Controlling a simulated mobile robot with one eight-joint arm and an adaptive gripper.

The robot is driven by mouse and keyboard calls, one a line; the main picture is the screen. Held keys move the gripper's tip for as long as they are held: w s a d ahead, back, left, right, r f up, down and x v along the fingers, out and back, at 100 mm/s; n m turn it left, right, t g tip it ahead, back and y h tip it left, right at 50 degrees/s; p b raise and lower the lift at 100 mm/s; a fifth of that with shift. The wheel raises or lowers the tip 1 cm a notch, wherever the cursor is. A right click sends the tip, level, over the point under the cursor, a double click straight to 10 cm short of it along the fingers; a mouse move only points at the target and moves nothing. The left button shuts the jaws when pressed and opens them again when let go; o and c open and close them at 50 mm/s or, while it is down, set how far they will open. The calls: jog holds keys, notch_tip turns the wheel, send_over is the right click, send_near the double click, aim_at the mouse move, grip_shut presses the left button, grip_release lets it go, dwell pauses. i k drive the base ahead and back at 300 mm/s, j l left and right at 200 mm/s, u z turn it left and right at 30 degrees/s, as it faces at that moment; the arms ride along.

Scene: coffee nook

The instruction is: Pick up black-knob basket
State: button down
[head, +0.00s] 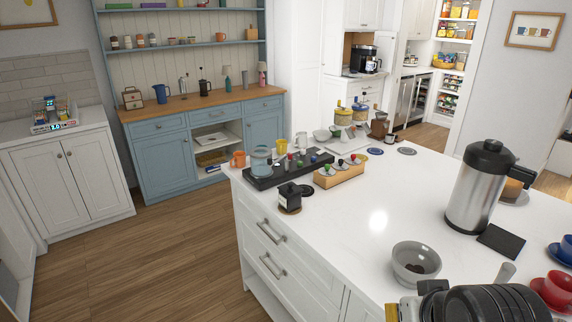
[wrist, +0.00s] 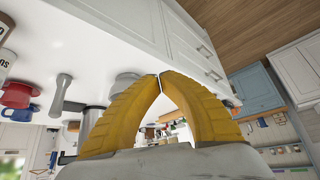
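A wooden holder (head: 339,174) on the white island carries several small metal pieces with coloured knobs. One dark knob (head: 341,162) shows near the middle of the row; I take it as the black-knob basket, but it is too small to be sure. A black tray (head: 265,182) behind and left of the holder carries more small knobbed pieces. My gripper (wrist: 160,76) has two yellow fingers whose tips meet, with nothing visible between them. In the head view, a yellow part of it shows at the bottom edge, well to the near side of the holder.
A small black canister (head: 289,197) stands in front of the tray. A grey bowl (head: 416,262), a steel carafe (head: 484,187), a black mat (head: 501,241) and a red cup (head: 556,289) stand nearer. The island's middle is clear. A blue cabinet (head: 165,155) stands behind.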

aim_at(341, 166)
jog(key=i+j+z, duration=0.1)
jog(key=i+j, duration=1.6)
